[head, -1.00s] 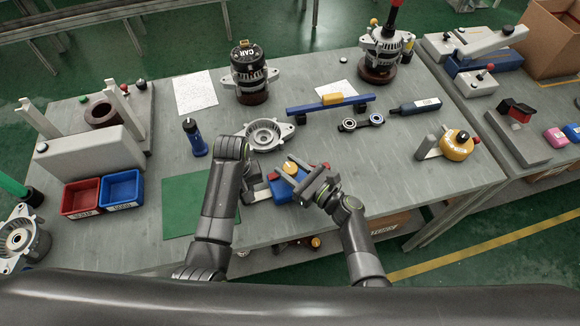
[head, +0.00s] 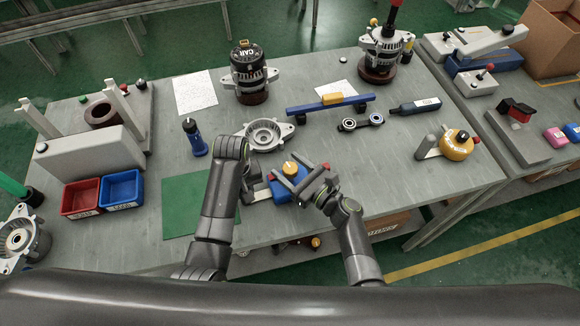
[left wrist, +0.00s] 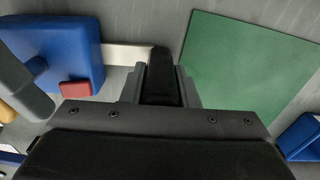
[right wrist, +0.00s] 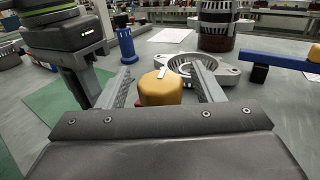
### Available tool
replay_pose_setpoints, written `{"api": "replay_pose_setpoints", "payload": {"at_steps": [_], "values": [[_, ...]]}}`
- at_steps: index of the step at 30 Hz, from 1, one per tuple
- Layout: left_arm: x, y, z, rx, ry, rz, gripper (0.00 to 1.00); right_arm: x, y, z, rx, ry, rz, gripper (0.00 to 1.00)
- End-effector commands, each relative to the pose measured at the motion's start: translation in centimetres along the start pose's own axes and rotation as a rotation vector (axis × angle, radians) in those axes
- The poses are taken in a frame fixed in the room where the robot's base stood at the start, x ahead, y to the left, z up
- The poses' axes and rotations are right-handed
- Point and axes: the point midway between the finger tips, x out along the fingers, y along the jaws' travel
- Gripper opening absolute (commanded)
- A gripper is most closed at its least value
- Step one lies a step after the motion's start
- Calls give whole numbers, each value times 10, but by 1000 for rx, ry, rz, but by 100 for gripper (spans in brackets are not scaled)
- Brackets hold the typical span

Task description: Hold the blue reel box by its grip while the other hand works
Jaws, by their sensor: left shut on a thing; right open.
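The blue reel box (head: 283,194) sits near the table's front edge, with a yellow knob (head: 290,167) and a red part beside it. It also shows at the upper left of the left wrist view (left wrist: 70,48). In the head view my left arm covers most of that hold. My right gripper (head: 302,171) is open over the box. In the right wrist view the yellow knob (right wrist: 160,88) stands between and ahead of its fingers, apparently untouched.
A green mat (head: 186,207) lies left of my left arm. A blue bar (head: 305,108) lies farther back. Table right of my right gripper is free up to a yellow reel (head: 457,146).

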Motion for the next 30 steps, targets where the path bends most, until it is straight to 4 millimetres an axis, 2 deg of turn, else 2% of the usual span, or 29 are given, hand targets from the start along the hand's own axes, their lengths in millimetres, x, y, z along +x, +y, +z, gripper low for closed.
{"api": "replay_pose_setpoints", "payload": {"at_steps": [4, 7, 15, 21, 24, 30], "values": [[0, 0, 0, 1, 0, 1, 7, -7, 0, -1, 0, 1, -1, 60], [0, 0, 0, 0, 0, 1, 7, -20, 0, -1, 1, 2, -2, 60], [0, 0, 0, 0, 0, 1, 7, -78, 0, -1, -2, 3, -2, 60], [0, 0, 0, 0, 0, 1, 7, -109, 0, -1, -1, 3, -1, 60], [0, 0, 0, 0, 0, 1, 7, -117, 0, -1, 1, 1, 0, 60], [0, 0, 0, 1, 0, 1, 7, -120, 0, 0, 0, 0, 0, 60]]}}
